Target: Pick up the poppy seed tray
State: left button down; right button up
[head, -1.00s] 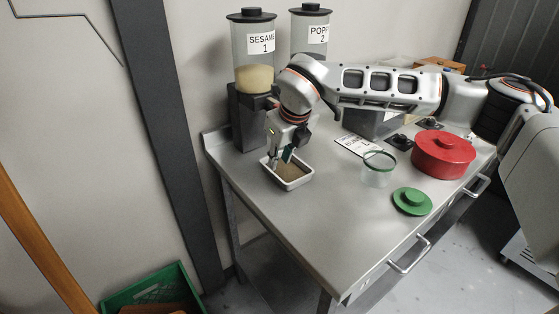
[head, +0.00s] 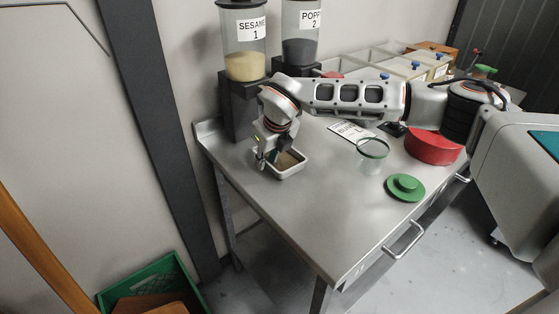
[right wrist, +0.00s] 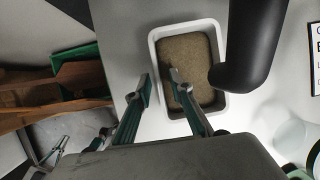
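A small white rectangular tray (head: 291,173) holding tan-brown grains stands on the steel table, in front of the sesame dispenser. It also shows in the right wrist view (right wrist: 222,106). Its grains look tan rather than dark, and I see no label on it. My right gripper (head: 267,159) is open at the tray's left side. In the right wrist view the right gripper (right wrist: 159,82) has one finger outside the left wall and the other over the grains inside the rim. The wall lies between the fingers, with no clear grip. My left gripper is out of view.
The sesame dispenser (head: 244,50) and poppy dispenser (head: 300,48) stand behind. A glass jar (head: 371,158), green lid (head: 405,188) and red container (head: 433,148) are to the right. A green crate (head: 155,283) sits on the floor. The table front is clear.

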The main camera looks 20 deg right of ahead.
grip_shut()
jog(key=shift+r, duration=0.2)
